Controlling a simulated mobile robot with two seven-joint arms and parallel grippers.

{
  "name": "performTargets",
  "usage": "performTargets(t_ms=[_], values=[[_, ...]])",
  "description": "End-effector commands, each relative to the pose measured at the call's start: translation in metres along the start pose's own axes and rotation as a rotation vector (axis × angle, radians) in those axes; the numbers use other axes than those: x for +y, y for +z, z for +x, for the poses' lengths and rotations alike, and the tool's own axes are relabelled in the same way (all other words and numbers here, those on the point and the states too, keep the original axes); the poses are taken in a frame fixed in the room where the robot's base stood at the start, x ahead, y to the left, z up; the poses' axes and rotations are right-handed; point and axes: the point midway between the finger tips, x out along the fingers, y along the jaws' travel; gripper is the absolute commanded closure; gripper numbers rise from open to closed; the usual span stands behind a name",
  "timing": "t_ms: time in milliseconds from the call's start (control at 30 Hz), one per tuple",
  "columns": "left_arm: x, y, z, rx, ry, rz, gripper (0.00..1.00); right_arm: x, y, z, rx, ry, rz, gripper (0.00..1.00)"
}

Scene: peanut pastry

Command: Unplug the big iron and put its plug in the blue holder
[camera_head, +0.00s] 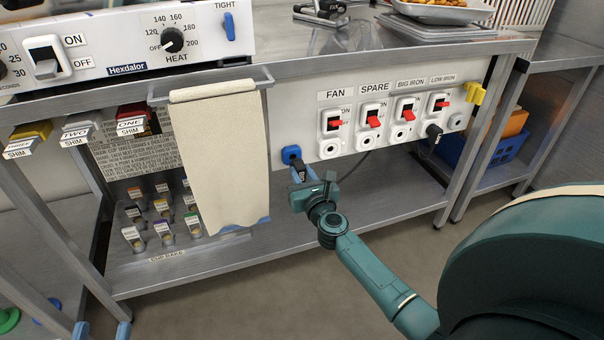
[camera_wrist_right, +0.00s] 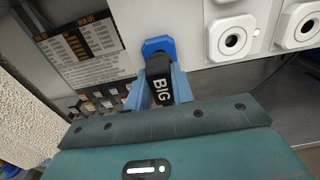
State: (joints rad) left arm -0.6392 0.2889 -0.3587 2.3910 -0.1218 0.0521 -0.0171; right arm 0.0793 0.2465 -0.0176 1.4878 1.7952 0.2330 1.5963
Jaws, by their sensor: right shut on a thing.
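The black plug (camera_wrist_right: 159,82), marked BIG, is between the blue fingers of my right gripper (camera_wrist_right: 160,88), which is shut on it. In the head view my right gripper (camera_head: 298,170) is just below the blue holder (camera_head: 291,152) on the panel. The plug's far end meets the blue holder (camera_wrist_right: 158,46) in the wrist view; how deep it sits is hidden. The BIG IRON socket (camera_head: 399,133) is empty, with a red switch (camera_head: 408,115) above it. My left gripper (camera_head: 101,331) is at the lower left edge, fingers apart and empty. The big iron itself is not identifiable.
A black plug (camera_head: 433,133) sits in the LOW IRON socket. FAN and SPARE sockets are empty. A cloth (camera_head: 218,150) hangs on a rail left of the holder. A yellow piece (camera_head: 475,93) is at the panel's right end. Labelled shims (camera_head: 130,122) hang at left.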

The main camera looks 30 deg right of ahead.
Motion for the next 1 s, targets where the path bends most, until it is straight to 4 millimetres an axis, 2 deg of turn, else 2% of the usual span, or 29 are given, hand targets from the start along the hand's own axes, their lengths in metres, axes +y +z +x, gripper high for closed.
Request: performTargets(t_ms=[667, 1000], values=[[-0.0006, -0.0006, 0.0002, 0.000, -0.001, 0.002, 0.64, 0.0001, 0.0001, 0.0003, 0.000, 0.001, 0.000, 1.00], [-0.0003, 0.0009, -0.0001, 0.000, 0.000, 0.001, 0.64, 0.0001, 0.0004, 0.0081, -0.001, 0.000, 0.001, 1.00]])
